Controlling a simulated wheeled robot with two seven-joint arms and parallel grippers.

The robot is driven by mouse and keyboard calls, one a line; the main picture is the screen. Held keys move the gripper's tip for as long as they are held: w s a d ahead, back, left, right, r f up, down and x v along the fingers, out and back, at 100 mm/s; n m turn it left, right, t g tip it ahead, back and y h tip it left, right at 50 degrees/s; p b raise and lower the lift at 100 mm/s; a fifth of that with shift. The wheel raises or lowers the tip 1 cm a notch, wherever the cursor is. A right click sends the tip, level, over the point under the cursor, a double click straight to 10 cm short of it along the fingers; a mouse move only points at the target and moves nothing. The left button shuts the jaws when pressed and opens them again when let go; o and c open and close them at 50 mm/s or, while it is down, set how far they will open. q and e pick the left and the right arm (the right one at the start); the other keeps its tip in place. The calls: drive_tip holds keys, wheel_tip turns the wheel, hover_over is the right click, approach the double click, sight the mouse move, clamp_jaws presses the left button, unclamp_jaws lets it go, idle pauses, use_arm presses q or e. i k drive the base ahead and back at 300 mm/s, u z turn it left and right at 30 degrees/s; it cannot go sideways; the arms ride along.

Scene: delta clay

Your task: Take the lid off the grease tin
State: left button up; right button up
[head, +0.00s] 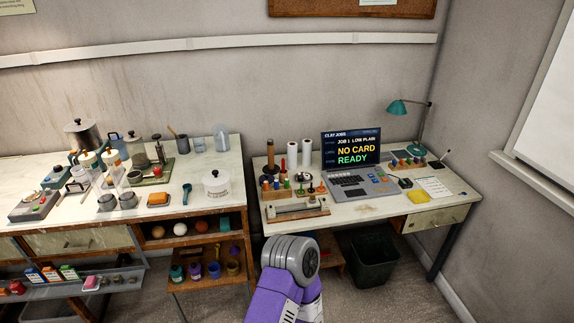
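A small white lidded pot (216,186) with a dark knob on its lid and lettering on its side stands at the right end of the left bench. Its lid looks seated. I cannot read the lettering, so I cannot tell for sure that this is the grease tin. No gripper of mine shows. Only a purple and grey part of my own arm shows at the bottom middle, well in front of the benches.
The right desk holds a laptop (352,165) and a teal lamp (401,107). A dark bin (372,262) stands below it.

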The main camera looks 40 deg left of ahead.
sight(269, 178)
drive_tip(key=u, duration=0.6)
drive_tip(key=i, duration=1.35)
drive_tip(key=u, duration=1.15)
